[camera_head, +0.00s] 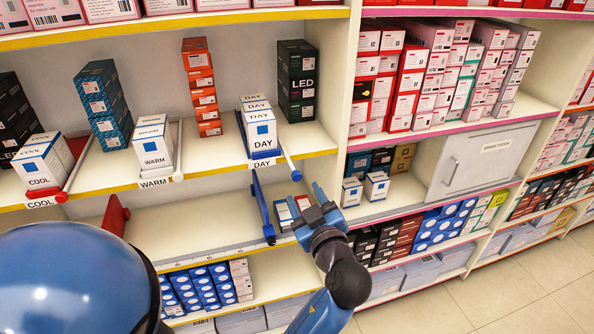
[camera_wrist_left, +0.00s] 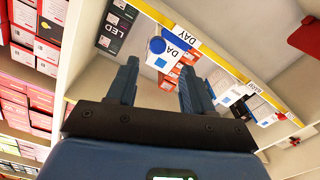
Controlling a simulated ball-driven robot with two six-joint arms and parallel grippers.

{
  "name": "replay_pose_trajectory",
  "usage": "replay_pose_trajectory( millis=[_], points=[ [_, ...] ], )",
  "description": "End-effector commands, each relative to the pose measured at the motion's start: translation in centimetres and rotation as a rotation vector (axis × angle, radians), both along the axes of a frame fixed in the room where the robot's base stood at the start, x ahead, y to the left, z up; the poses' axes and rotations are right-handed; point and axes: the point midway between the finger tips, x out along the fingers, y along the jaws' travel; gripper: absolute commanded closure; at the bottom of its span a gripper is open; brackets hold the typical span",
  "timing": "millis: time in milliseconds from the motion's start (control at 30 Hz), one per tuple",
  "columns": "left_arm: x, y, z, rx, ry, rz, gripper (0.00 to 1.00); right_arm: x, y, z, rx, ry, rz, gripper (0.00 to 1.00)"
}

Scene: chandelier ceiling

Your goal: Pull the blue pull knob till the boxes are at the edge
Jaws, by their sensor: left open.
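The blue pull knob (camera_head: 296,175) is at the front end of a white rod beside the DAY boxes (camera_head: 262,132), jutting past the yellow shelf edge. The white DAY boxes stand in a row on the shelf, with a DAY label at the front. My left gripper (camera_head: 306,196) is open, just below and in front of the knob. In the left wrist view, the knob (camera_wrist_left: 157,46) shows as a round blue disc just beyond and between the open fingertips (camera_wrist_left: 158,68). I see nothing between the fingers. My right gripper is not in view.
WARM boxes (camera_head: 153,143) with a white knob and COOL boxes (camera_head: 44,160) with a red knob stand further left. Dark LED boxes (camera_head: 297,85) stand behind. A blue bracket (camera_head: 262,208) is on the shelf below. A white upright panel (camera_head: 341,95) is close on the right.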

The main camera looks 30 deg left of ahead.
Motion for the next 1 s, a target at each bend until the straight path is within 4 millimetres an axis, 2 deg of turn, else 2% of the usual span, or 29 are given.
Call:
replay_pose_trajectory(
  millis=[167, 600, 800, 1000],
  points=[
    [1.2, 1.1, 0.2, -0.003, -0.012, -0.009, 0.49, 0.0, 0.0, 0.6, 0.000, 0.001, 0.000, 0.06],
    [5.5, 6.2, 0.3, -0.003, -0.013, -0.008, 0.49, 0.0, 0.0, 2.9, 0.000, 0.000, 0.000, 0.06],
    [6.7, 7.4, 0.1, -0.003, -0.012, -0.011, 0.49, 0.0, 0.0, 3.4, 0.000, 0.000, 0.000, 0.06],
    [7.0, 7.8, 0.0, -0.003, -0.013, -0.013, 0.49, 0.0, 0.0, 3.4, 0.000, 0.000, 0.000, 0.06]
  ],
)
